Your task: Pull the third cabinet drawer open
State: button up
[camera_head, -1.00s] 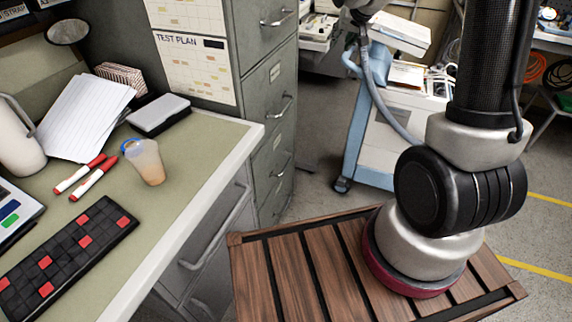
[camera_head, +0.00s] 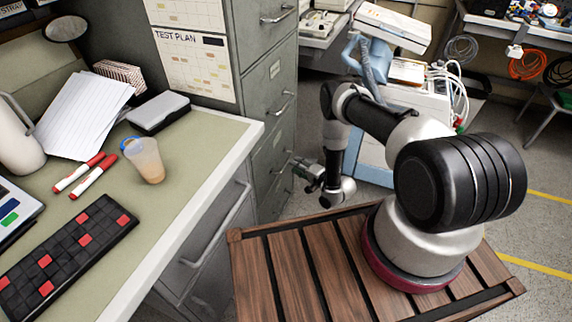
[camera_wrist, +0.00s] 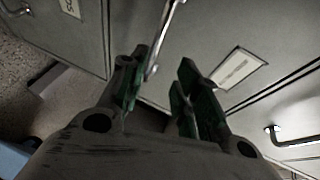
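The grey metal filing cabinet (camera_head: 262,75) stands in the middle of the head view, its drawers stacked and shut. The third drawer (camera_head: 268,160) is low on its front, and my gripper (camera_head: 303,172) is close in front of it, hiding part of its handle. In the wrist view, my gripper (camera_wrist: 160,88) is open, its two dark green fingers apart. A silver bar handle (camera_wrist: 163,42) runs down from the top edge to the space between the fingertips, nearer the left finger. I cannot tell whether they touch.
The desk (camera_head: 205,150) with its own drawers stands left of the cabinet. A blue-and-white cart (camera_head: 372,150) stands behind my arm. The wrist view shows a label plate (camera_wrist: 238,68) and another handle (camera_wrist: 276,136) at the right. Some floor is clear between cabinet and cart.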

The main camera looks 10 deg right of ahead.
aim_at(286, 163)
jog(key=x, duration=0.4)
jog(key=f+x, duration=0.1)
jog(key=x, duration=0.1)
jog(key=shift+a+f, duration=0.15)
jog(key=shift+a, duration=0.45)
grip_shut()
